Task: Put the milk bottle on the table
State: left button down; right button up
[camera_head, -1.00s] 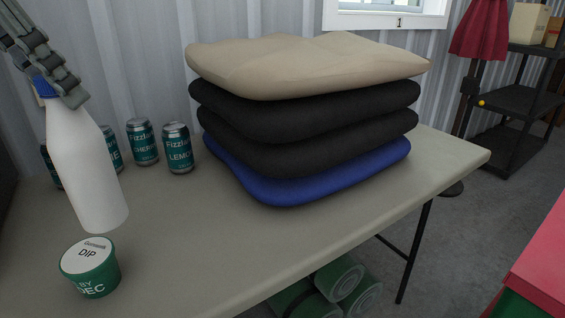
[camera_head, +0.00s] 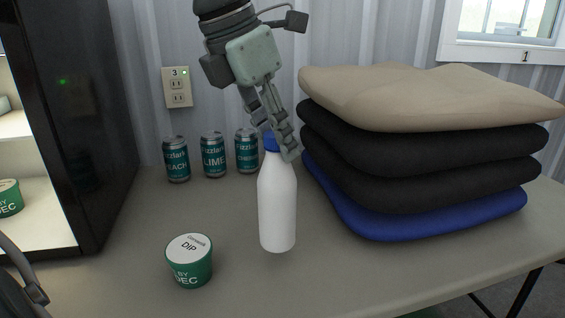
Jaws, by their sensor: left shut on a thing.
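The white milk bottle (camera_head: 277,208) with a blue cap stands upright over the table (camera_head: 235,275), left of the stacked cushions. Its base looks at or very near the tabletop; I cannot tell for sure that it touches. My left gripper (camera_head: 281,143) comes down from above, and its fingers are shut on the bottle's cap and neck, hiding part of the cap. My right gripper is not in view.
A green dip tub (camera_head: 190,262) sits left of the bottle. Fizzlar cans (camera_head: 214,155) stand behind. Cushions, the lowest blue (camera_head: 430,220), are close on the right. A black cabinet (camera_head: 75,120) with lit shelves is at left. The front table is clear.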

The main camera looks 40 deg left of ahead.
aim_at(277, 193)
pick_arm(q)
jog(key=shift+w+d+f, duration=0.3)
jog(key=shift+w+f, duration=0.05)
jog(key=shift+w, duration=0.05)
notch_tip(277, 193, down, 3)
jog(key=shift+s+f, duration=0.1)
jog(key=shift+f, duration=0.3)
jog(key=shift+f+b, duration=0.15)
jog(key=shift+b, duration=0.2)
jog(key=c, duration=1.1)
grip_release()
jog(key=shift+c, duration=0.2)
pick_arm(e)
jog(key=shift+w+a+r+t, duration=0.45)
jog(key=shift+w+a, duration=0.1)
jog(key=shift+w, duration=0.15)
